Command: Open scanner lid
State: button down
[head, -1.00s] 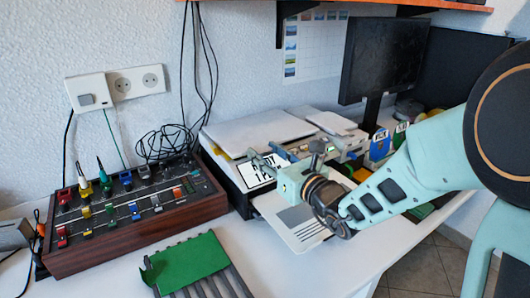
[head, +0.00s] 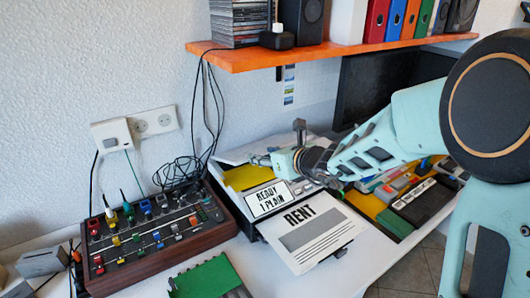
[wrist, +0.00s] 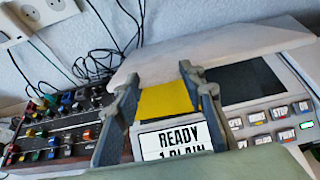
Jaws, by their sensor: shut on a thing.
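The scanner's white lid (head: 238,153) is tilted up at its front edge in the head view, with a yellow surface (head: 246,177) showing beneath it. In the wrist view the raised lid (wrist: 225,45) spans the upper middle. My gripper (head: 262,160) is at the lid's front edge. In the wrist view its two fingers (wrist: 158,78) reach up to that edge, shut on the lid; the exact contact is partly hidden. The scanner's display (head: 267,199) reads "READY 1 PLAIN". Its button panel (wrist: 268,123) is at the right of the wrist view.
A printed "RENT" sheet (head: 310,233) sticks out of the scanner's front. A wood-sided control board (head: 155,240) stands at left. An orange shelf (head: 330,50) hangs above. Hanging cables (head: 212,110) run behind.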

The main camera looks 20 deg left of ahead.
jog(key=w+a+r+p, duration=0.1)
jog(key=r, duration=0.1)
jog(key=w+a+r+p, duration=0.1)
jog(key=r, duration=0.2)
jog(key=w+a+r+p, duration=0.1)
jog(key=a+r+p, duration=0.1)
jog(key=shift+w+r, duration=0.25)
jog(key=shift+r, duration=0.05)
jog(key=shift+w+a+r+p, duration=0.3)
jog(key=shift+w+a+r, duration=0.1)
jog(key=shift+a+r, duration=0.1)
jog(key=c, duration=1.3)
grip_release()
jog(key=shift+s, duration=0.1)
jog(key=shift+o, duration=0.3)
jog(key=shift+f, duration=0.15)
jog(key=shift+d, duration=0.1)
jog(key=v, duration=1.2)
